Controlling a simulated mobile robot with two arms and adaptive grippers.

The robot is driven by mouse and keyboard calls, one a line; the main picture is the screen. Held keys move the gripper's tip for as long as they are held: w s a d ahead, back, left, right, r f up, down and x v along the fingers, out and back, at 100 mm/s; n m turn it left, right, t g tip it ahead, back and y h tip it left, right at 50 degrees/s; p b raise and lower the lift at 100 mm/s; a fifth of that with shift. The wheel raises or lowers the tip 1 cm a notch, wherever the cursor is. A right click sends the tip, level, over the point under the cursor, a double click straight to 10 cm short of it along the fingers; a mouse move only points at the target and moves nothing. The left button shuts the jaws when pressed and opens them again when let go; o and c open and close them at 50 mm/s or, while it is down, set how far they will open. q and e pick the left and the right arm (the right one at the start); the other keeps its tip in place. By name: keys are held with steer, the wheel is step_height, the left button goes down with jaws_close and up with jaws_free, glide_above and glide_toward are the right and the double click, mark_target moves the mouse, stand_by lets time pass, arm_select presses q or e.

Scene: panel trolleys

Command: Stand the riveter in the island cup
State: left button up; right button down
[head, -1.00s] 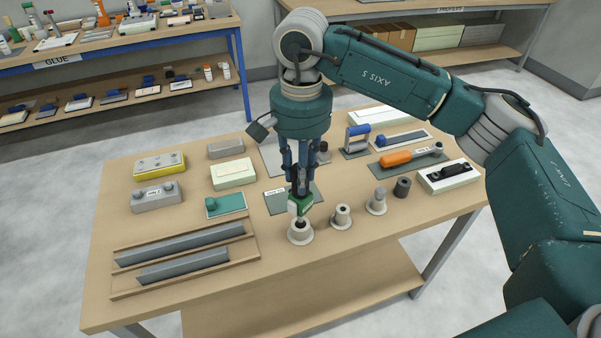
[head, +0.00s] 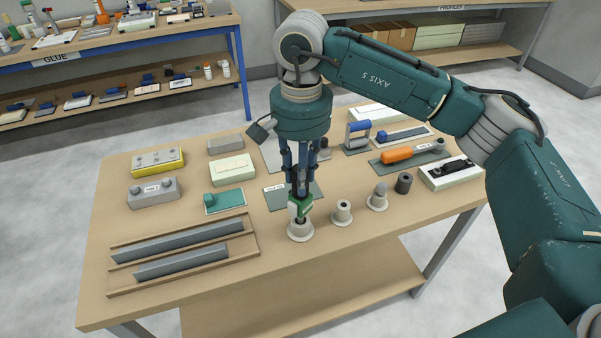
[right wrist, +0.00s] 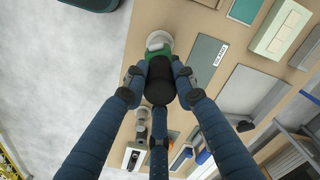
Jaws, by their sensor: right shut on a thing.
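The riveter (head: 301,209), with a green and white body and a dark upper part, stands upright over the front of the table. My right gripper (head: 300,188) is shut on it from above. Its lower end is at the mouth of a pale flanged cup (head: 300,232); how deep it sits in the cup I cannot tell. In the right wrist view the fingers (right wrist: 160,82) close on the riveter's black part, with its green part (right wrist: 158,52) and the pale cup (right wrist: 159,40) beyond. My left gripper is not in view.
Other small cups (head: 341,212) stand in a row to the right. A wooden rack with grey bars (head: 180,249) lies to the left. Orange-handled tool (head: 398,154), boxes (head: 233,170) and plates fill the back. A glue bench (head: 120,42) stands behind.

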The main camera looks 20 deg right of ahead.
steer(key=shift+f+b, duration=1.35)
steer(key=shift+f, duration=0.25)
steer(key=c, duration=1.3)
jaws_free()
steer(key=shift+c, duration=0.2)
step_height(320, 180, up, 12)
steer(key=shift+r, duration=0.1)
steer(key=shift+s, duration=0.1)
